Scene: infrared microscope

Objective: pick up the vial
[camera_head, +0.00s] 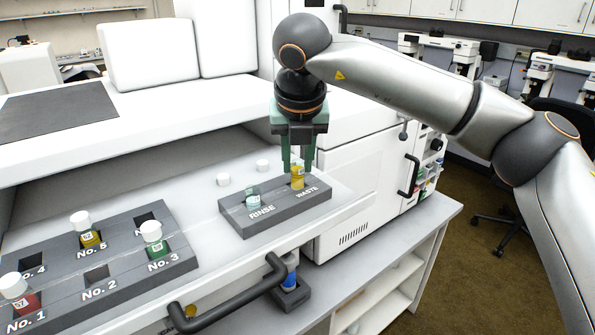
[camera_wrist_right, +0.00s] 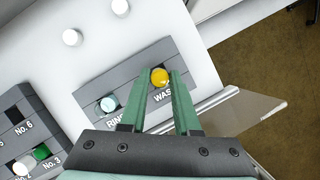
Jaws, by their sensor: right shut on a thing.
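A yellow open vial (camera_head: 298,178) stands in the WASTE slot of the small grey holder (camera_head: 245,227). It also shows in the right wrist view (camera_wrist_right: 159,77), between the fingertips. My right gripper (camera_head: 298,167) reaches down from above with green fingers and is shut on this vial at its top. The vial's lower part is hidden in the holder. A second open vial (camera_head: 253,196) with pale contents stands in the RINSE slot beside it. My left gripper is not in view.
Two white caps (camera_head: 223,179) (camera_head: 263,165) lie behind the holder. A larger grey rack (camera_head: 120,255) at left holds capped red, green and yellow vials and has empty slots. A black handle (camera_head: 230,295) runs along the front. A white instrument (camera_head: 360,185) stands at right.

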